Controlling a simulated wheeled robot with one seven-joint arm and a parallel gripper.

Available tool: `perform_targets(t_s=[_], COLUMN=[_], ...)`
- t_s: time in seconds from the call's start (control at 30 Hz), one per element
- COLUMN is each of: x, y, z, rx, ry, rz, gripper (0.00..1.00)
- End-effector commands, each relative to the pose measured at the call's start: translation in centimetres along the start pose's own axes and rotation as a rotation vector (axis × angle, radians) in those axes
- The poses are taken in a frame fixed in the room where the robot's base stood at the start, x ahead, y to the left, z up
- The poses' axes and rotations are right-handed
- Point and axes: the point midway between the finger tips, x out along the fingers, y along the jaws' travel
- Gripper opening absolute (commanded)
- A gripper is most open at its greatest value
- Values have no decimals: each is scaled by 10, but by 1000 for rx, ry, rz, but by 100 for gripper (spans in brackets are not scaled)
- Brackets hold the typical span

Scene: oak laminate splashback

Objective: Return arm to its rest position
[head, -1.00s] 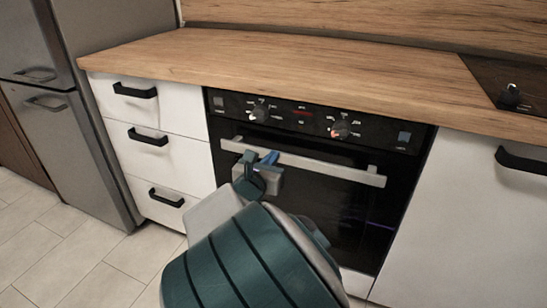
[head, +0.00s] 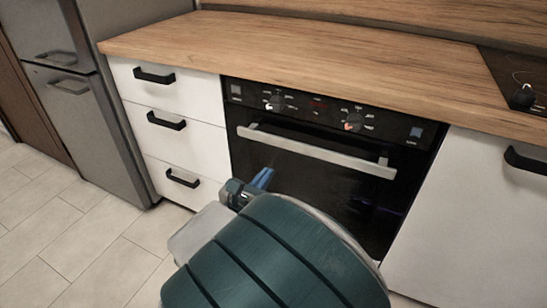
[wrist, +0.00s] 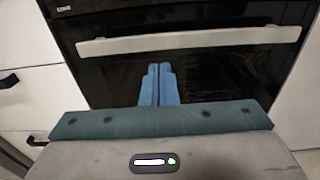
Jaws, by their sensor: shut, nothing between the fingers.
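My gripper (head: 262,178) is in front of the oven in the head view, below the left part of the oven handle. Its blue fingers also show in the wrist view (wrist: 160,85), side by side and closed together with nothing between them. They point at the dark oven door (head: 330,185) and appear apart from it. My teal arm hides the lower part of the oven. The silver oven handle (head: 315,152) runs across the door, and in the wrist view (wrist: 190,41) it lies above the fingertips. The oven door looks closed.
White drawers (head: 168,93) with black handles stand left of the oven, all closed. A grey fridge (head: 95,100) is at the far left. A white cabinet (head: 470,200) is on the right. The wooden counter (head: 300,45) is bare apart from a hob (head: 515,75). Tiled floor (head: 60,235) is open at left.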

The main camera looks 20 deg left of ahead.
Motion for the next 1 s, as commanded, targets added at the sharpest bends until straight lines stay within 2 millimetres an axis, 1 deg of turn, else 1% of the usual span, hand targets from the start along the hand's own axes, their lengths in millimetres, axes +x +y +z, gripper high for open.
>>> perform_targets(t_s=[0.03, 0.13, 0.33, 0.4, 0.47, 0.57, 0.6, 0.63, 0.67, 0.7, 0.73, 0.77, 0.8, 0.87, 0.9, 1.0], x=[-6, -12, -14, -9, 0, 18, 25, 30, 33, 36, 38, 38, 39, 36, 34, 24], y=[0, 0, -2, -11, -26, -68, -89, -105, -121, -141, -157, -171, -190, -216, -233, -271], z=[1, 0, 0, 5, 13, 31, 38, 44, 49, 55, 60, 64, 70, 79, 86, 101], rx=[-1, -1, 3, 22, 56, 153, 204, 245, 288, 345, 387, 432, 492, 582, 646, 804], ry=[1, 1, 3, 18, 44, 109, 139, 162, 185, 213, 231, 249, 271, 300, 316, 349], rz=[2, -1, -7, -33, -82, -212, -277, -328, -379, -446, -498, -547, -611, -708, -772, -926], gripper=[0, 0, 0, 0, 0, 0, 0, 0, 0, 0, 0, 0, 0, 0, 0, 0])
